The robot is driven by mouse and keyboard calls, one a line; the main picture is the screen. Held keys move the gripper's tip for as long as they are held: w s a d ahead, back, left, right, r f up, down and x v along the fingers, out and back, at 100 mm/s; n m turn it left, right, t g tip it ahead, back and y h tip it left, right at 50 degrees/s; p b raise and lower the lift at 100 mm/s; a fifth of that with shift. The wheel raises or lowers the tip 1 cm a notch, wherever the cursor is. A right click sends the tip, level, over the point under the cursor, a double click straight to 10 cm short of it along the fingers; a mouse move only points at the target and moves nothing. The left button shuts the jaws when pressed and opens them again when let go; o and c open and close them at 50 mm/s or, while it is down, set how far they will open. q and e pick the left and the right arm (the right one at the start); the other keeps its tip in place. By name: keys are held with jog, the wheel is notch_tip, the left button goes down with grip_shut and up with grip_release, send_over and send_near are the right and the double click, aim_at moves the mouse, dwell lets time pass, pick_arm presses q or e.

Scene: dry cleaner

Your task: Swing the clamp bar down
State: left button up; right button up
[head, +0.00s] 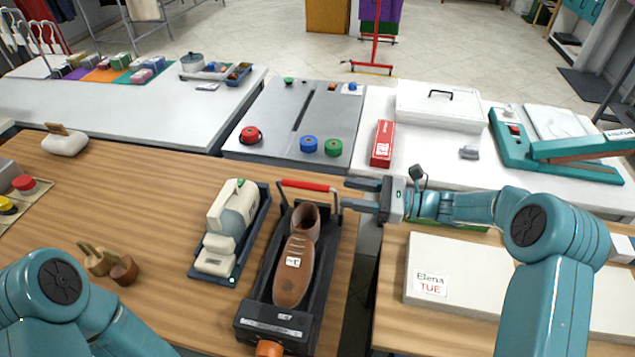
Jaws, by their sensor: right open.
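The clamp bar (306,186) is a red grip on a metal frame. It stands raised at the far end of a black shoe press (262,312). A brown shoe (294,270) with a small white tag lies in the press, toe toward me. My right gripper (346,193) is open and empty. Its fingers point left, just right of the bar's right end; I cannot tell whether they touch the frame. My left arm shows at the lower left, but its gripper is out of view.
A cream device (234,208) in a dark tray stands left of the press. Wooden brushes (122,270) lie further left. A white board (510,280) labelled "Elena TUE" is on the right. A gap separates the wooden tables right of the press.

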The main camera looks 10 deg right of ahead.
aim_at(317, 186)
jog(key=p+x, duration=0.1)
jog(key=x, duration=0.7)
jog(key=shift+w+a+p, duration=0.1)
jog(key=shift+a+p, duration=0.1)
jog(key=shift+p, duration=0.1)
grip_shut()
